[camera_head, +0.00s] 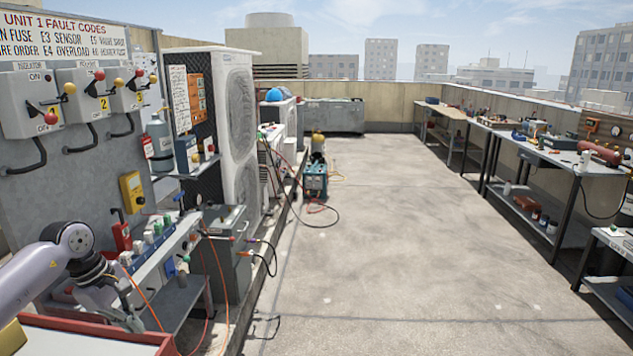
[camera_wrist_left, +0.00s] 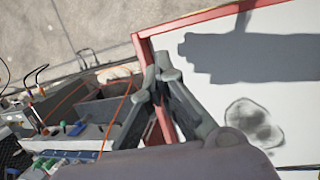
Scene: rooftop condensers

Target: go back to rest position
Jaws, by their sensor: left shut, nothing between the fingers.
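My left gripper (camera_head: 125,318) is at the lower left of the head view, at the end of my grey and white arm. It hangs in front of the bench with switches and beside a red-rimmed tray (camera_head: 110,335). In the left wrist view the gripper (camera_wrist_left: 163,68) has its fingers together with nothing held. There it shows over the tray's red edge (camera_wrist_left: 142,45), with the pale tray floor (camera_wrist_left: 285,95) to the right. I cannot tell whether the fingers touch the rim. My right gripper is in neither view.
A grey panel with levers (camera_head: 85,100) and a tall condenser unit (camera_head: 235,130) stand on the left. Orange cables (camera_head: 222,275) hang from the bench (camera_head: 155,265). Workbenches (camera_head: 560,155) line the right wall. The concrete floor (camera_head: 390,240) in the middle is clear.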

